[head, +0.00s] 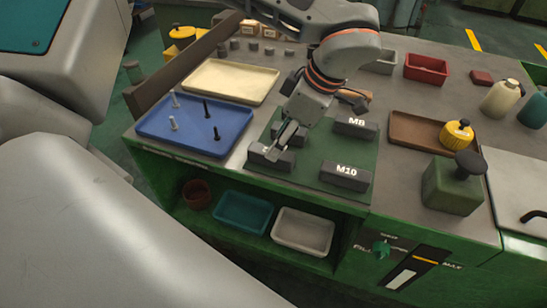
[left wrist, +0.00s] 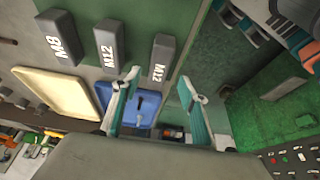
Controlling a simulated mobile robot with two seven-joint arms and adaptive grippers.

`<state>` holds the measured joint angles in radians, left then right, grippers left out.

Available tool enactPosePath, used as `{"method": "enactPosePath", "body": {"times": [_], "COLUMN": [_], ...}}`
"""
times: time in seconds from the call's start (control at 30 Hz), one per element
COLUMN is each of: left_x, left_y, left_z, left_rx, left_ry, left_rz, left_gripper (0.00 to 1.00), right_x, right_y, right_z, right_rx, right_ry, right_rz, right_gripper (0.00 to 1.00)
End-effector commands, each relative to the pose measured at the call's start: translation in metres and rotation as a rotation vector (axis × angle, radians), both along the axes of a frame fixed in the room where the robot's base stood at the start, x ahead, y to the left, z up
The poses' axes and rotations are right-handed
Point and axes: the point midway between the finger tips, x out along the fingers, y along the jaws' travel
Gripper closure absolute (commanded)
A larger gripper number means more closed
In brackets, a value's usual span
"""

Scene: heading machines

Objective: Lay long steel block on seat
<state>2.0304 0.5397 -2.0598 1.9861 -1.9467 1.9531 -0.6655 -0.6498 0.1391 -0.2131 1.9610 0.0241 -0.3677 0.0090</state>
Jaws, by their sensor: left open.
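Dark grey rectangular blocks lie on a green mat (head: 318,172) in the head view, among them the M8 block (head: 355,126) and the M10 block (head: 345,175). An unlabelled-looking block (head: 268,158) lies at the mat's front left. My left gripper (head: 283,141) is over that block, partly hiding it and another behind. In the left wrist view my left gripper (left wrist: 160,78) is open, its fingers apart and empty, with an M12 block (left wrist: 160,58) beyond the fingertips. A second M12 block (left wrist: 110,42) and an M8 block (left wrist: 59,36) lie beside it. I cannot tell which is the seat.
A blue tray (head: 190,143) with several upright bolts and a cream tray (head: 222,66) stand left of the mat. A brown tray (head: 402,140), a yellow knob-topped container (head: 457,134) and a green stamp-like block (head: 450,190) stand right.

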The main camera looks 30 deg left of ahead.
Motion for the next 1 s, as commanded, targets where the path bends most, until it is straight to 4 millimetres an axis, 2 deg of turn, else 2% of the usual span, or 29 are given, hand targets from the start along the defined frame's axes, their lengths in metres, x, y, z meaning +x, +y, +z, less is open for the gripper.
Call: {"method": "enactPosePath", "body": {"times": [0.27, 0.5, 1.0], "left_x": [-0.002, -0.003, -0.003], "left_y": [0.01, 0.023, 0.024], "left_z": [-0.022, -0.051, -0.054], "left_rx": [-0.001, -0.001, -0.001], "left_ry": [0.004, 0.002, 0.0], "left_rz": [-0.002, -0.002, -0.004], "left_gripper": [0.57, 0.57, 0.57], "right_x": [0.001, 0.002, 0.002], "right_y": [0.002, 0.001, -0.001], "right_z": [0.003, 0.005, 0.005], "right_rx": [0.005, 0.002, -0.001], "right_ry": [-0.002, -0.004, -0.005], "right_rz": [-0.002, -0.001, 0.0], "right_gripper": [0.6, 0.6, 0.6]}}
